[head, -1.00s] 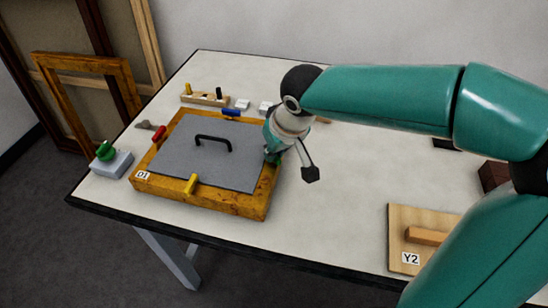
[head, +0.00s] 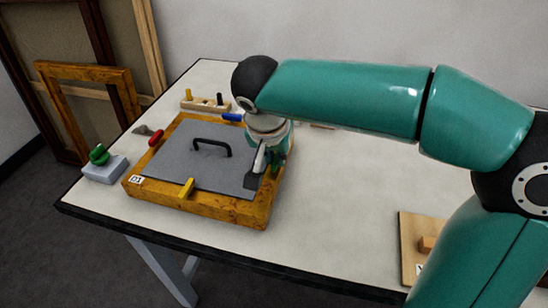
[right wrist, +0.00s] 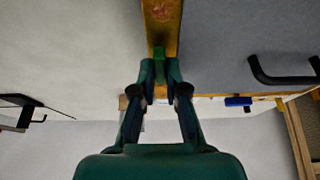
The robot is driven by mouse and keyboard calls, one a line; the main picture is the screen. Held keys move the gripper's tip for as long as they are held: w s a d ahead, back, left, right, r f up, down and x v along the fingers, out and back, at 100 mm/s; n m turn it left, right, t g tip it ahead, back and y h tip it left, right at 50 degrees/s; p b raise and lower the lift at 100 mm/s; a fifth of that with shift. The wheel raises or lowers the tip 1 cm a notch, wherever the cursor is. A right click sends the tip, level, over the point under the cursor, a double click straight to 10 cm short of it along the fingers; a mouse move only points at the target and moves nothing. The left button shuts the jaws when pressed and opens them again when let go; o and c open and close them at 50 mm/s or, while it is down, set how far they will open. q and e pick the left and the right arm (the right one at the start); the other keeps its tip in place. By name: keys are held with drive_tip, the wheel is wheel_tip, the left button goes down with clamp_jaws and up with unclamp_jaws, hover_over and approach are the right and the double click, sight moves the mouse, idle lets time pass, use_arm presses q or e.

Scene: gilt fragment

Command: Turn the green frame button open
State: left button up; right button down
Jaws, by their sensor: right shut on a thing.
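A gilt wooden frame (head: 215,210) labelled D1 lies on the table, with a grey panel (head: 165,160) and black handle (head: 212,146) in it. My right gripper (head: 266,172) is over the frame's right rail. In the right wrist view, its fingers (right wrist: 160,72) are shut on the green button (right wrist: 160,54). The button sits on the rail and looks lined up along it, beside the grey panel; the fingers hide part of it. A red button (head: 157,138), a blue button (head: 232,117) and a yellow button (head: 187,188) sit on the other rails. My left gripper is out of view.
A grey block with a green knob (head: 99,155) stands left of the frame. A wooden rack with pegs (head: 205,105) is behind it. A board with a wooden block (head: 413,235) lies at the front right. The table between is clear.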

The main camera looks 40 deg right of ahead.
drive_tip(key=shift+s+f, duration=0.1)
idle(0.4)
drive_tip(key=c, duration=1.2)
unclamp_jaws()
drive_tip(key=v, duration=1.2)
